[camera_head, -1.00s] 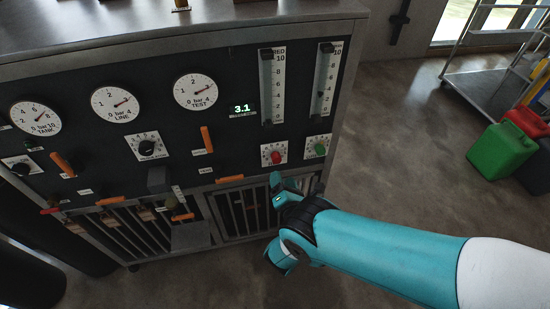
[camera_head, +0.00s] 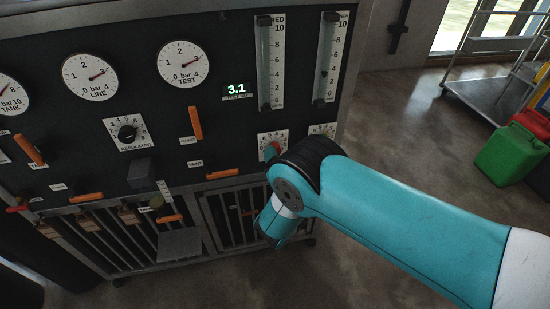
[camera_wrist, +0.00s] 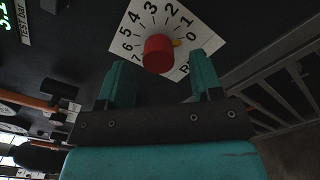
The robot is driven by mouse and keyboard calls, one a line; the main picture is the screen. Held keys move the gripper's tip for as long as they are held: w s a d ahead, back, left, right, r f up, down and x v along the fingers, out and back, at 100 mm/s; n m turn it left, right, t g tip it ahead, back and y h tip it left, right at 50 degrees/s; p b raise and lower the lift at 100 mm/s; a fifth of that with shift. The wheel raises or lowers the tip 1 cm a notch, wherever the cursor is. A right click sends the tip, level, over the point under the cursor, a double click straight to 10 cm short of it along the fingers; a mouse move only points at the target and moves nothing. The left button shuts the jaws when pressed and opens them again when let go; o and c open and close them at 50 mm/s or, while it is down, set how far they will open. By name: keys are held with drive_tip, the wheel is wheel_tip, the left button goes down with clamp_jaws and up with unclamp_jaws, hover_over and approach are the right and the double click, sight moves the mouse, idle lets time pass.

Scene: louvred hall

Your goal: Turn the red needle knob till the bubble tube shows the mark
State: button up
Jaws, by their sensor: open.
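The red needle knob (camera_wrist: 158,53) stands on a white numbered dial in the wrist view; its yellow pointer is near 0. I cannot tell whether the tips reach the knob's depth. The bubble tube labelled RED (camera_head: 265,65) is upright above the knob, scaled 0 to 10. Its bubble and mark are too small to make out.
A second tube (camera_head: 326,60) stands to the right; my arm hides most of its dial below. Orange levers (camera_head: 195,124), a regulator knob (camera_head: 127,132) and a 3.1 display (camera_head: 236,90) are on the panel. Open floor, jerrycans (camera_head: 507,152) and a trolley lie right.

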drive_tip(key=shift+b+x, duration=0.95)
drive_tip(key=shift+x, duration=0.6)
drive_tip(key=shift+c, duration=0.4)
clamp_jaws()
